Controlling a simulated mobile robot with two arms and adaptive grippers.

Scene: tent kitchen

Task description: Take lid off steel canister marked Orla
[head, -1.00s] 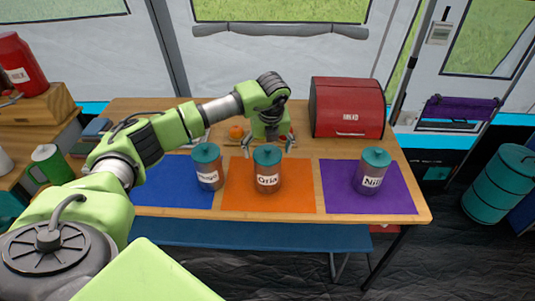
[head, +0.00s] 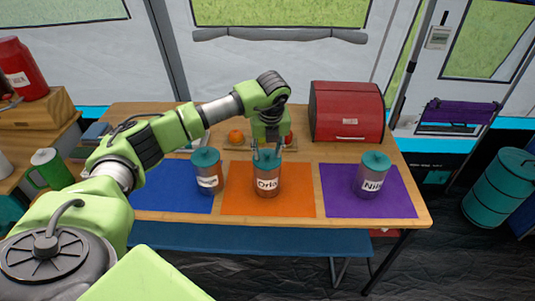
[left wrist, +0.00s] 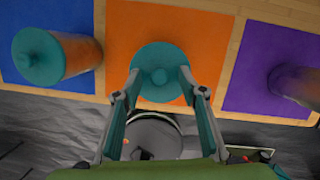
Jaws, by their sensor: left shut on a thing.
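The steel canister marked Orla (head: 267,185) stands upright on the orange mat in the middle of the table. Its teal lid (left wrist: 160,73) with a round knob is on top, seen from above in the left wrist view. My left gripper (head: 267,154) is over this canister, its fingers pointing down. In the left wrist view its fingertips (left wrist: 160,74) are on both sides of the lid's knob, shut on the lid. The lid still sits on the canister. My right gripper is not in view.
A similar teal-lidded canister (head: 207,172) stands on the blue mat (head: 165,198) at left. Another, marked Nilo or similar (head: 371,176), stands on the purple mat (head: 400,204) at right. A red bread box (head: 347,111) is behind. A blue bench (head: 270,238) runs along the front.

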